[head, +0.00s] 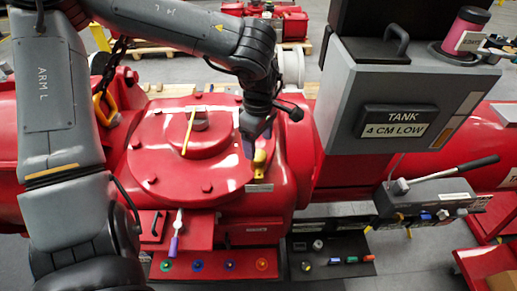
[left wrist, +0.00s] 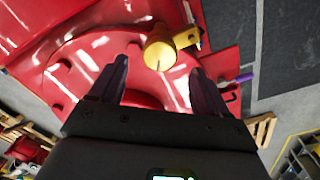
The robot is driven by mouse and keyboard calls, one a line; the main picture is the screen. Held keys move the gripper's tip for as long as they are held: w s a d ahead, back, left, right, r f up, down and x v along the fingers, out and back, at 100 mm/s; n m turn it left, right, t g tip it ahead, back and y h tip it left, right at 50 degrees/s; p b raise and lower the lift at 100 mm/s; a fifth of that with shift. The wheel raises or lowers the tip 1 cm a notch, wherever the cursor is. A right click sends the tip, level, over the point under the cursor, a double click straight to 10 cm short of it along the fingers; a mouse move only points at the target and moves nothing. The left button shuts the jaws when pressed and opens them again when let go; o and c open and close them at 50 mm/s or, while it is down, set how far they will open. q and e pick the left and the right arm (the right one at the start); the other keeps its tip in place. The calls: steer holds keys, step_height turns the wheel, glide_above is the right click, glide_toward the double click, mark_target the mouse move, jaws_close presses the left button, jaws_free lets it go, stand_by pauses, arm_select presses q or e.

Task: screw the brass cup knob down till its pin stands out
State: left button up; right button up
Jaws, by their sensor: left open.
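The brass cup knob (head: 259,163) stands on the red actuator housing (head: 150,150), at the right side of its round cover. In the left wrist view the knob (left wrist: 159,50) shows as a yellow cylinder, beyond and between the two fingertips. My left gripper (head: 256,135) is just above the knob in the head view, and its purple-tipped fingers (left wrist: 157,75) are apart. No pin is clearly visible on the knob. My right gripper is in neither view.
A grey box with a sign reading "TANK 4 CM LOW" (head: 395,121) stands to the right. A lever (head: 455,172) sticks out below it. A purple-handled tool (head: 176,235) and a panel with several coloured buttons (head: 215,266) are at the front.

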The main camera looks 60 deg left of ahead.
mark_target(258, 155)
arm_select(q)
step_height(258, 155, up, 6)
steer(key=shift+r, duration=0.15)
stand_by(0.6)
